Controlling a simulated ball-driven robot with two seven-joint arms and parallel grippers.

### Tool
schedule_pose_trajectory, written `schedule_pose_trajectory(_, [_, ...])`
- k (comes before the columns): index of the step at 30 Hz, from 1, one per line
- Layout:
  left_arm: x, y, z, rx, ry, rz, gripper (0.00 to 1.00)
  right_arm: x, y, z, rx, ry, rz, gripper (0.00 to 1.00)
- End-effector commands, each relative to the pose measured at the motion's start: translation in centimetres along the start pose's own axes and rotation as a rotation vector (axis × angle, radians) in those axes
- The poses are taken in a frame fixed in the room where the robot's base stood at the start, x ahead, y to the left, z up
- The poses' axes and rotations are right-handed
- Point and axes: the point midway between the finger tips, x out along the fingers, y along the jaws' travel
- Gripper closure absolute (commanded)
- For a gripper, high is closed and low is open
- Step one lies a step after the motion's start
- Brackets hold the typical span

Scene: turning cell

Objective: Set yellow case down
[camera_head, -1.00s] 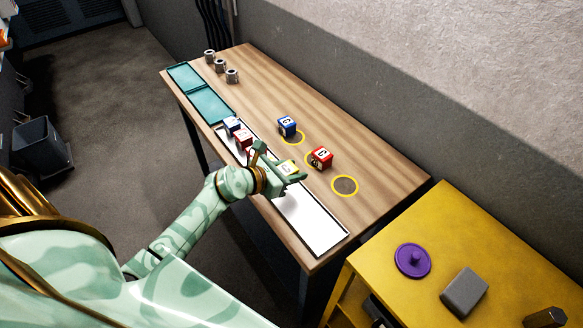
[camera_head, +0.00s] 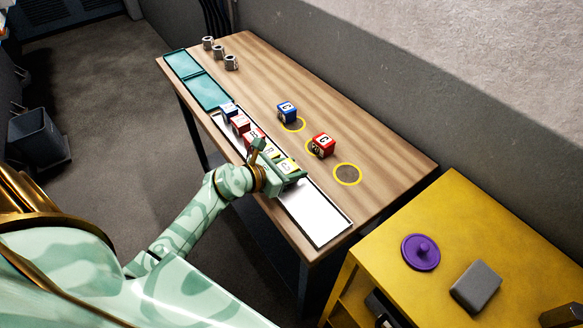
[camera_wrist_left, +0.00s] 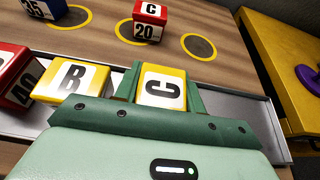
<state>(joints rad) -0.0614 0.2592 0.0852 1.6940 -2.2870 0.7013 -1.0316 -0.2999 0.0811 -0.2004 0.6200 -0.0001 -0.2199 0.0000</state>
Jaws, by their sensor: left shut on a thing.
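The yellow case (camera_wrist_left: 161,88), marked C on its white top, is between the jaws of my left gripper (camera_head: 287,168). The gripper is shut on it, at the row of cases over the white tray (camera_head: 318,216). In the left wrist view the jaws (camera_wrist_left: 163,80) clasp it from two sides. Another yellow case (camera_wrist_left: 72,80), marked B, stands just left of it in the tray. Whether the held case touches the tray floor cannot be told. My right gripper is not in view.
Red cases (camera_head: 240,124) and a blue case (camera_head: 228,111) fill the tray's far part. A blue case (camera_head: 287,112) and a red case (camera_head: 322,145) stand on the table by yellow rings. One ring (camera_head: 347,174) is empty. The tray's near end is bare.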

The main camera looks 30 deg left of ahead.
Motion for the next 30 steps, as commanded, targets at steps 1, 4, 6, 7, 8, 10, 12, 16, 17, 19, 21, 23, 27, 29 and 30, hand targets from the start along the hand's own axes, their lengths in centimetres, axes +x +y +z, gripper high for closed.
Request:
schedule_pose_trajectory(1, [0.07, 0.01, -0.14, 0.000, 0.000, 0.000, 0.87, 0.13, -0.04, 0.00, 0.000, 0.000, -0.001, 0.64])
schedule_pose_trajectory(4, [0.15, 0.00, -0.34, 0.000, 0.000, 0.000, 0.87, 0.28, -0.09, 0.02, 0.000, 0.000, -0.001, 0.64])
schedule_pose_trajectory(6, [0.21, 0.00, -0.47, 0.000, 0.000, 0.000, 0.87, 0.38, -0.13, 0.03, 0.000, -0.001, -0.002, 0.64])
schedule_pose_trajectory(7, [0.23, 0.00, -0.52, 0.000, 0.000, 0.000, 0.87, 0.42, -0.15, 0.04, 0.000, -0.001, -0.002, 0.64])
schedule_pose_trajectory(8, [0.26, 0.00, -0.58, 0.000, 0.000, 0.000, 0.87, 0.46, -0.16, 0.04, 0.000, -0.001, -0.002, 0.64])
schedule_pose_trajectory(10, [0.31, 0.00, -0.71, 0.000, 0.000, 0.000, 0.87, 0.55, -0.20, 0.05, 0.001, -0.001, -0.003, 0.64])
schedule_pose_trajectory(12, [0.36, 0.00, -0.85, 0.000, 0.000, 0.000, 0.87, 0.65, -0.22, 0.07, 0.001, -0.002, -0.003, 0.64])
schedule_pose_trajectory(16, [0.44, -0.01, -1.05, 0.000, 0.000, 0.000, 0.57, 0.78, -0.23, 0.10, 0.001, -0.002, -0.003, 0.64])
schedule_pose_trajectory(17, [0.43, -0.01, -1.01, 0.000, 0.000, 0.000, 0.49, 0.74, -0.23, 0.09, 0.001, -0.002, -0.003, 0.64])
schedule_pose_trajectory(19, [0.42, -0.01, -0.99, 0.000, 0.000, 0.000, 0.35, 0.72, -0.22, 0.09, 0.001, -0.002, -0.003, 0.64])
schedule_pose_trajectory(21, [0.42, -0.01, -0.98, 0.000, 0.000, 0.000, 0.35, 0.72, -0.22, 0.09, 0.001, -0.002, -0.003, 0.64])
schedule_pose_trajectory(23, [0.42, -0.01, -0.98, 0.000, 0.000, 0.000, 0.35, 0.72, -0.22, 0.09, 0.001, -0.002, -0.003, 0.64])
schedule_pose_trajectory(27, [0.32, -0.01, -1.00, 0.000, 0.001, 0.000, 0.35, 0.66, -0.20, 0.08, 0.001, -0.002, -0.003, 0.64])
schedule_pose_trajectory(29, [-0.03, -0.01, -0.97, 0.001, 0.002, 0.000, 0.35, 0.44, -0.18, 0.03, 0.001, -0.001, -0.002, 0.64])
schedule_pose_trajectory(30, [-0.45, 0.01, -0.92, 0.001, 0.002, 0.000, 0.35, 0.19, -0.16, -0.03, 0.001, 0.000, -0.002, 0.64])
